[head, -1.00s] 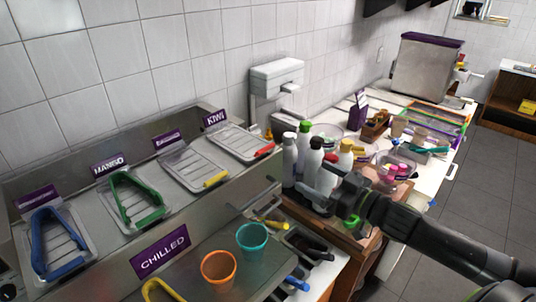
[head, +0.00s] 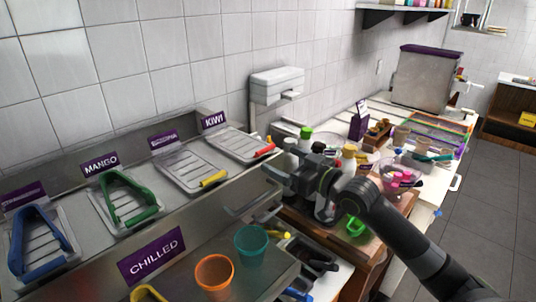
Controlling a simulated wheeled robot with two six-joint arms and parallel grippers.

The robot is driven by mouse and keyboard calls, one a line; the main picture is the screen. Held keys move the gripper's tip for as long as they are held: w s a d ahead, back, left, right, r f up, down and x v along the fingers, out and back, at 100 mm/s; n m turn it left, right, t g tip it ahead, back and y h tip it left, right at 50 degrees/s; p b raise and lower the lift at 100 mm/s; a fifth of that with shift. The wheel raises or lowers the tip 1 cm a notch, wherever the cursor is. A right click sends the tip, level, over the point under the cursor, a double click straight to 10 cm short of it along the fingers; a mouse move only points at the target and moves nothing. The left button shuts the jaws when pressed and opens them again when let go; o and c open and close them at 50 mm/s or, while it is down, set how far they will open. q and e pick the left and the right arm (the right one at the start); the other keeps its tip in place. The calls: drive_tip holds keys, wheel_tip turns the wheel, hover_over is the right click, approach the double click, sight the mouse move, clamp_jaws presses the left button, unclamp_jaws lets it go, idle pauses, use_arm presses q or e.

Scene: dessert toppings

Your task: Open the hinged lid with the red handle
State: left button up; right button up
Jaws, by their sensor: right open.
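The lid with the red handle (head: 265,151) is the clear hinged lid (head: 236,142) at the right end of the chilled counter, below the KIWI sign (head: 214,120). It lies flat and shut over its pan. My right gripper (head: 252,188) is open and empty. It hangs in front of and below the red handle, near the counter's right end, apart from the handle. My left gripper is not in view.
Lids with yellow (head: 214,178), green and blue handles lie to the left. An orange cup (head: 214,274) and a teal cup (head: 251,245) stand in front. Bottles (head: 348,160) crowd behind my right wrist. A paper dispenser (head: 276,85) hangs on the wall.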

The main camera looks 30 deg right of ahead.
drive_tip(key=shift+p+x, duration=0.6)
drive_tip(key=shift+x, duration=2.5)
drive_tip(key=shift+s, duration=0.1)
drive_tip(key=shift+c, duration=0.3)
drive_tip(key=c, duration=1.3)
